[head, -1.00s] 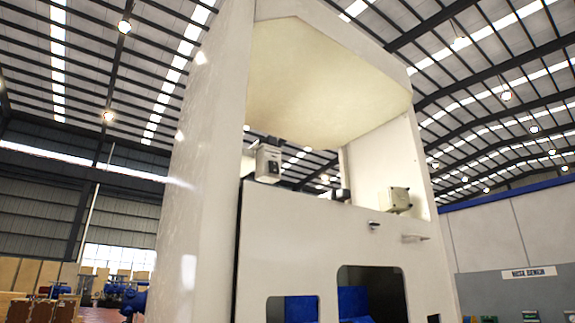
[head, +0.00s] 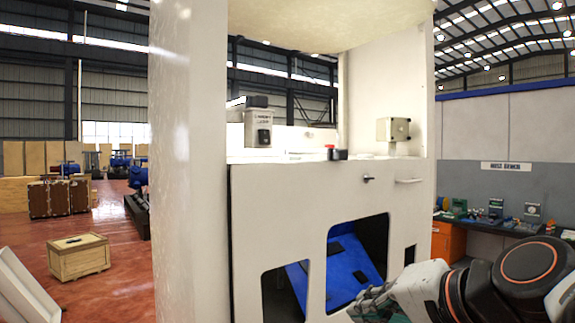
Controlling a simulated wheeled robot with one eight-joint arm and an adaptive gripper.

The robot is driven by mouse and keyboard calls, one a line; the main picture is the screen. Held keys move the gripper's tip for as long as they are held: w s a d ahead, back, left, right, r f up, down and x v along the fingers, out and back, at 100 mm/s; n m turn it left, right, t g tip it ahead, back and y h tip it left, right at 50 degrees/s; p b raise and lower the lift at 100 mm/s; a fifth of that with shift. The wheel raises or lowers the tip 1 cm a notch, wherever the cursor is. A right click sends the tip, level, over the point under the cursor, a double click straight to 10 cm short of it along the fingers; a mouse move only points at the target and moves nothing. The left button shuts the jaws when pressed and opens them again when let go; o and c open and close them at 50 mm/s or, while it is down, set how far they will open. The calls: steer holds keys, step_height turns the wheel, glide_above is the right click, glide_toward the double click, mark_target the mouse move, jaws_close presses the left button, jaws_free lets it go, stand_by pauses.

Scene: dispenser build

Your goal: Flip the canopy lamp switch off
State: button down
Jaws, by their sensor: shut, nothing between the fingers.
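A grey switch box (head: 258,128) with a dark front part and small, barely legible lettering stands at the left of the white dispenser's counter. It may be the canopy lamp switch; its on or off position is too small to tell. The pale underside of the canopy (head: 320,22) shows at the top. My gripper (head: 366,305) is at the lower right, low in front of the cabinet, well below and right of the switch box. Its fingers look closed and empty, touching nothing that I can see.
A beige box (head: 393,130) is mounted at the right of the counter. A small red and black item (head: 335,153) sits at mid counter. A knob (head: 368,178) and a handle (head: 408,181) stick out of the white front panel (head: 290,190). A wooden crate (head: 78,257) stands on the floor at left.

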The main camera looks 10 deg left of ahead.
steer(key=w+a+r+m+y+p, duration=0.1)
steer(key=r+p, duration=0.3)
steer(key=r, duration=0.5)
steer(key=w+a+r+m+t+y+p, duration=0.1)
steer(key=w+a+r+p, duration=0.1)
steer(key=r, duration=0.8)
steer(key=w+a+r+m+y+p, duration=0.1)
steer(key=a+r+p, duration=0.2)
steer(key=r+p, duration=0.4)
step_height(320, 180, up, 2)
steer(key=shift+w+a+r+m+y, duration=0.15)
steer(key=shift+w+a+m+y, duration=0.15)
steer(key=shift+w+m, duration=0.1)
steer(key=p, duration=0.3)
glide_toward(265, 137)
steer(key=w+a+f, duration=0.1)
steer(key=w+a, duration=0.1)
steer(key=w, duration=0.1)
steer(key=w+a+f, duration=0.1)
steer(key=w, duration=0.1)
steer(key=shift+w+f, duration=0.15)
steer(key=shift+f, duration=0.25)
steer(key=shift+w+a+f+p, duration=0.15)
steer(key=shift+w+a+p, duration=0.05)
steer(key=shift+a+p, duration=0.1)
steer(key=shift+w+a+f+b, duration=0.25)
steer(key=shift+w+b, duration=0.05)
steer(key=shift+b, duration=0.15)
